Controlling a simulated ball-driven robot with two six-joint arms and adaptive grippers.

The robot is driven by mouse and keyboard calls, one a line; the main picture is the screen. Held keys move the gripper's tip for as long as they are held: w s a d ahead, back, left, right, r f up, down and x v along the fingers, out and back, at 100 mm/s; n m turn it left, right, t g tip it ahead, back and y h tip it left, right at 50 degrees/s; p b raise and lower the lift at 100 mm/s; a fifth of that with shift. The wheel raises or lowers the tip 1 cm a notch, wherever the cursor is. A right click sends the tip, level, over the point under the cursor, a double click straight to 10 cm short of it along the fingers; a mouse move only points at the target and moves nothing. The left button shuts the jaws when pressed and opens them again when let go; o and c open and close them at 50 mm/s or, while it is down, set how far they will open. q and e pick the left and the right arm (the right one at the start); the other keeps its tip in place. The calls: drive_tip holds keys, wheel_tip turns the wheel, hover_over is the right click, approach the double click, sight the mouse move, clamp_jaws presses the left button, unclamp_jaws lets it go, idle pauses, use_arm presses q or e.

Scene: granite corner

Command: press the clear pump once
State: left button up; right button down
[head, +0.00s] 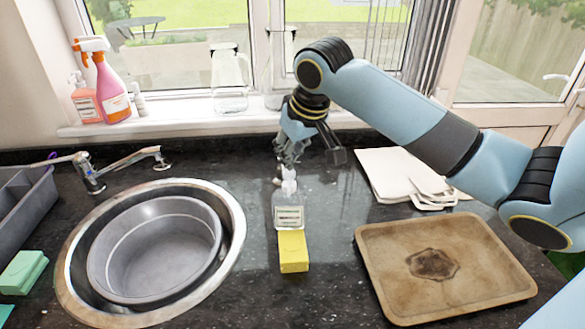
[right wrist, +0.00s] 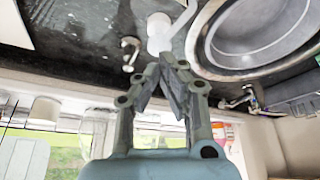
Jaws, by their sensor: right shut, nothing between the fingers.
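The clear pump (head: 289,208) is a transparent bottle with a white label and a whitish pump head, upright on the dark granite counter right of the sink. My right gripper (head: 283,170) is shut and empty, pointing down just above and behind the pump head. In the right wrist view the shut fingertips (right wrist: 172,58) are close to the white pump top (right wrist: 160,30). I cannot tell whether they touch it. My left gripper is not in view.
A yellow sponge (head: 293,252) is directly in front of the bottle. A round sink with a grey basin (head: 155,250) is at left, a stained baking tray (head: 445,265) at right, and white cloths or boards (head: 390,172) behind it. Spray bottles (head: 112,90) stand on the sill.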

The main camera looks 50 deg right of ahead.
sight(291, 173)
drive_tip(key=shift+f, duration=0.15)
drive_tip(key=shift+f+b, duration=0.5)
drive_tip(key=shift+f, duration=1.05)
wheel_tip(291, 173, up, 2)
drive_tip(key=shift+p, duration=1.15)
drive_tip(key=shift+r, duration=0.65)
